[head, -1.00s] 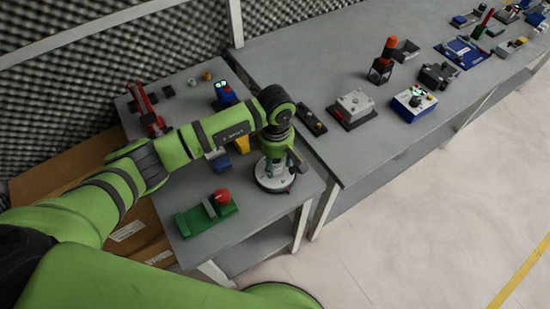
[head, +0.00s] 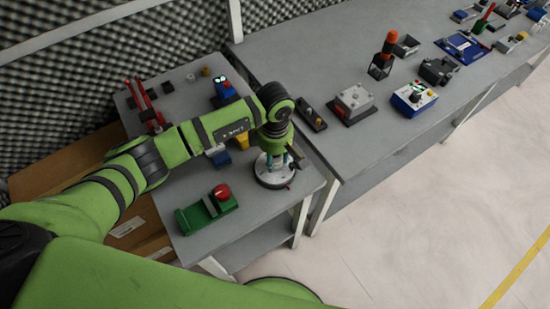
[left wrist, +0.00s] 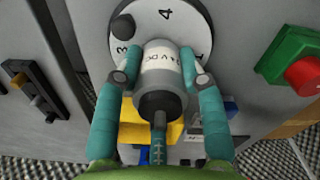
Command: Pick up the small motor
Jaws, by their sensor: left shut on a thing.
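The small motor (left wrist: 163,75) is a grey cylinder with a white printed label and a dark end. It stands on a round white numbered plate (left wrist: 188,22) in the left wrist view. My left gripper (left wrist: 160,64) is shut on it, with one teal finger on each side. In the head view my left gripper (head: 277,157) points down over the round plate (head: 268,183) near the right edge of the small grey table, and its fingers partly hide the motor. I cannot tell whether the motor still touches the plate. My right gripper is out of view.
A green fixture with a red knob (head: 221,192) stands at the table's front left. Blue and yellow parts (head: 240,140) lie behind my gripper. A red device (head: 148,108) is at the back left. The long bench (head: 330,60) on the right holds several devices.

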